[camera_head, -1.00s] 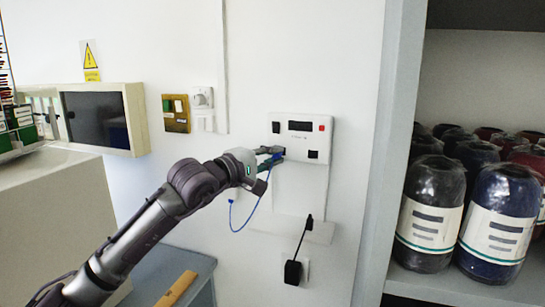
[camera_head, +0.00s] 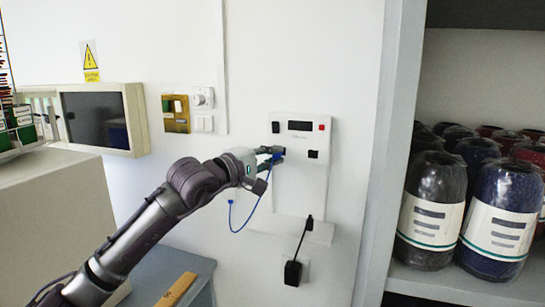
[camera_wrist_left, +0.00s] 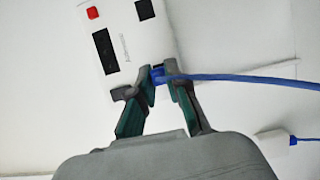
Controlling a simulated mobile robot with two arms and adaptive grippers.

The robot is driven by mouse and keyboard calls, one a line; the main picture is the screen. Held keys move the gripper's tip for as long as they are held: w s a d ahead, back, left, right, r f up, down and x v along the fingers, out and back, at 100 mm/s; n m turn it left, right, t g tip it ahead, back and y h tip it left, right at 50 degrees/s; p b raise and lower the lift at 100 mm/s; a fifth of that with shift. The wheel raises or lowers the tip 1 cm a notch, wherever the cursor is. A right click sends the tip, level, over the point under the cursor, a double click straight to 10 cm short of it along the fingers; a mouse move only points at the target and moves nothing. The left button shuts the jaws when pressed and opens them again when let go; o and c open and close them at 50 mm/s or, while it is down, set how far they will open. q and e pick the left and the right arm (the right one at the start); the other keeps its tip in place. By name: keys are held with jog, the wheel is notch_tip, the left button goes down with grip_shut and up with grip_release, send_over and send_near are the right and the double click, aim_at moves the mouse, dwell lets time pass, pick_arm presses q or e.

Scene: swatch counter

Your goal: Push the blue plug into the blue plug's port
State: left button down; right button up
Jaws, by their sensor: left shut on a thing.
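The blue plug (camera_head: 277,157) is between the fingertips of my left gripper (camera_head: 274,154), at the lower left of the white wall panel (camera_head: 292,145). In the left wrist view my left gripper (camera_wrist_left: 154,88) is shut on the blue plug (camera_wrist_left: 158,72), right at the panel's edge (camera_wrist_left: 128,75). A blue cable (camera_wrist_left: 230,77) runs off from the plug to the right. The blue plug's port is not visible; the plug and fingers cover that part of the panel. I cannot tell how deep the plug sits. My right gripper is not in view.
The panel has a dark display (camera_head: 300,126), a red button (camera_head: 321,127) and a black piece (camera_head: 313,154) to the right of the plug.

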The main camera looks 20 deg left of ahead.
pick_arm(q)
jog(key=shift+b, duration=0.35)
jog(key=shift+w, duration=0.5)
dwell(0.4)
jog(key=c, duration=1.1)
grip_release()
jog(key=v, duration=1.2)
